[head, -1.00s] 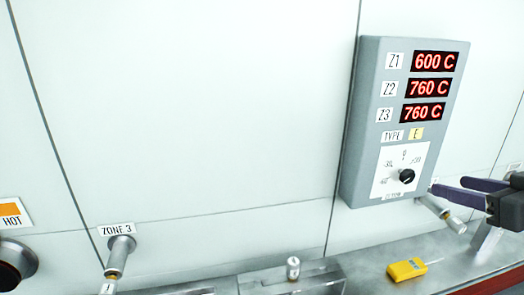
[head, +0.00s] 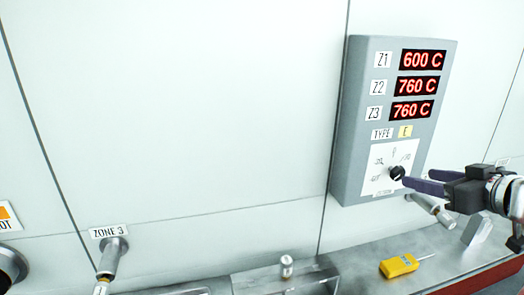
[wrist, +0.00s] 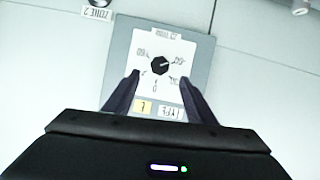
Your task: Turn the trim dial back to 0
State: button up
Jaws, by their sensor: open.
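The trim dial (head: 397,173) is a black knob on a white plate low on the grey control box (head: 346,150). It also shows in the wrist view (wrist: 160,65), upside down, with its pale pointer mark to the right and slightly up. The 0 mark (wrist: 155,86) is below the knob there, so the pointer is off 0. My gripper (head: 417,178) is open and empty in front of the plate. In the wrist view its dark fingertips (wrist: 159,78) lie left and right of the knob, a little below it, apparently not touching. Small scale labels are blurred.
Red displays (head: 423,60) read 600 C, 760 C and 760 C. A yellow handheld device (head: 399,265) lies on the metal ledge below. A metal tube fitting (head: 432,210) juts out under the box. The ZONE 3 fitting (head: 112,258) is left. The wall between is clear.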

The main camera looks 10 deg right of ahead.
aim_at(400, 174)
jog(key=x, duration=0.8)
jog(key=shift+c, duration=0.2)
